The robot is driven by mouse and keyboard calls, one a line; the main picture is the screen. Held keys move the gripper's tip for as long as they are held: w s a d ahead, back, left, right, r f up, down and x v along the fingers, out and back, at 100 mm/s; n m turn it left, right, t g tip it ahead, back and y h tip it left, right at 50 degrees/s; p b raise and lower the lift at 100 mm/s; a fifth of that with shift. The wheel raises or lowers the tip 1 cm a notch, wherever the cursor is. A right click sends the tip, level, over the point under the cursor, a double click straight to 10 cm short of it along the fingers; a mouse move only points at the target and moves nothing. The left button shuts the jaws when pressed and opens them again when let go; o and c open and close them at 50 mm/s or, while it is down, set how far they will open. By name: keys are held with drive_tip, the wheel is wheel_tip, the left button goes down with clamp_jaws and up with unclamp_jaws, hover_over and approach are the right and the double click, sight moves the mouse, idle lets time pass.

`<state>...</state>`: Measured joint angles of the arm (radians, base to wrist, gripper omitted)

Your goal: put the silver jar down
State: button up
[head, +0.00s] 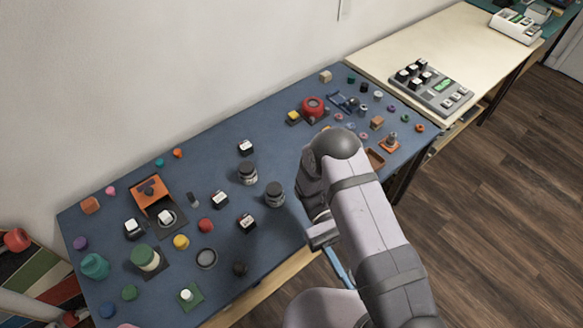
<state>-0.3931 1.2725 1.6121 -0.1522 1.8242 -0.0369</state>
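Two dark grey jars with black lids stand upright on the blue mat (215,215), near its middle: one jar (247,174) further back, the other (274,194) a little nearer and to the right. I cannot tell whether either is the silver jar. My arm comes in from the lower right, bends at a dark round joint and reaches down near the mat's front edge. My gripper (322,236) is mostly hidden behind my own arm, right of the nearer jar. Its fingers do not show clearly, and I cannot see whether anything is between them.
Black-and-white blocks (246,147) (247,223) stand near the jars. An orange holder (151,194), a green-lidded jar (145,257), a grey ring (206,258) and several coloured knobs crowd the left. A red round part (312,107) and small pieces lie at the right. Bare mat shows behind the jars.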

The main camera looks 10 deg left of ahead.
drive_tip(key=w+a+f+m+g+y+b, duration=0.25)
drive_tip(key=a+f+m+y+b, duration=0.25)
drive_tip(key=a+m+y, duration=0.5)
drive_tip(key=w+a+m+t+y+b, duration=0.4)
drive_tip(key=w+a+m+t+y, duration=0.1)
drive_tip(key=w+a+y, duration=0.55)
drive_tip(key=w+a+r+m+t+y+b, duration=0.25)
drive_tip(key=w+m+t+b, duration=0.65)
drive_tip(key=w, duration=0.5)
drive_tip(key=w+a+r+m+t+y+b, duration=0.1)
drive_tip(key=w+r+m+t+y+b, duration=0.35)
drive_tip(key=w+t, duration=0.85)
drive_tip(key=shift+w+f+g+h+b, duration=0.3)
drive_tip(key=shift+f+b, duration=0.2)
drive_tip(key=shift+f, duration=1.35)
drive_tip(key=shift+w+f+g+h+b, duration=0.25)
drive_tip(key=shift+f+g+b, duration=0.2)
drive_tip(key=shift+f, duration=1.4)
drive_tip(key=shift+w+f+g+h+b, duration=0.3)
drive_tip(key=shift+f+b, duration=0.25)
drive_tip(key=shift+f, duration=1.3)
